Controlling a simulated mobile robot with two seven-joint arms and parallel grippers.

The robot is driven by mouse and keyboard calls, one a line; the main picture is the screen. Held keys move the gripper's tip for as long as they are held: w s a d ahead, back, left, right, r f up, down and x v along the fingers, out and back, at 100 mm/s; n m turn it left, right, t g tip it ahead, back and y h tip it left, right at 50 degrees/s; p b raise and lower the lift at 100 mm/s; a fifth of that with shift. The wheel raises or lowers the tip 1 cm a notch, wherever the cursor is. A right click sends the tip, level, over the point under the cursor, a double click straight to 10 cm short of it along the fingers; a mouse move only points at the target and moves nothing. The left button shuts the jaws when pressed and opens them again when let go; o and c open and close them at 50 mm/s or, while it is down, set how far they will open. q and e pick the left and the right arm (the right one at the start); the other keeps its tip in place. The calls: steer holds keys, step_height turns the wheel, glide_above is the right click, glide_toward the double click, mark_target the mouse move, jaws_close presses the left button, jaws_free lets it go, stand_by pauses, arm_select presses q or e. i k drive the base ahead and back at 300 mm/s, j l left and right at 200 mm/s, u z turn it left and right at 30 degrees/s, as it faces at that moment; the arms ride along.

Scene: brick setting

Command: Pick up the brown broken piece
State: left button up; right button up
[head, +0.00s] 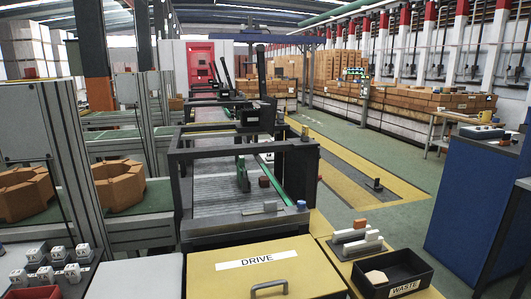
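A small dark brown piece (264,182) lies on the grey ribbed bed of the machine (215,198), right of an upright green part. A small orange-brown piece (360,223) sits by the white and grey bars on the yellow surface at the right. A pale tan piece (376,277) lies in the black tray labelled WASTE (405,290). I cannot tell from this view which of them is broken. Neither of my grippers is in view.
A yellow lid marked DRIVE (225,280) with a grey handle is in front. White and grey bars (352,240) stand behind the waste tray. A dark machine frame (310,175) rises around the bed. A blue cabinet (470,200) stands right. Large orange bricks (120,188) are left.

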mark_target(264, 180)
steer(key=l+z, duration=0.15)
steer(key=z, duration=0.3)
steer(key=l+z, duration=0.15)
steer(key=z, duration=0.3)
steer(key=i+l+z, duration=0.3)
steer(key=l, duration=0.3)
steer(key=i+l+z, duration=0.3)
steer(key=l, duration=0.25)
steer(key=i+l+z, duration=0.3)
steer(key=i+l+u, duration=0.1)
steer(key=i+l, duration=0.15)
steer(key=i, duration=0.25)
steer(key=i+l+u, duration=0.15)
steer(key=i, duration=0.35)
steer(key=i+l+u, duration=0.1)
steer(key=i+l, duration=0.3)
steer(key=i+j+u, duration=0.2)
steer(key=u, duration=0.2)
steer(key=i+u, duration=0.7)
steer(key=u, duration=0.15)
steer(key=i+l+u, duration=0.1)
steer(key=i+u, duration=0.7)
steer(key=i+l+u, duration=0.15)
steer(key=i+u, duration=0.2)
steer(key=i, duration=0.2)
steer(key=i+l+u, duration=0.35)
steer(key=i+j, duration=0.1)
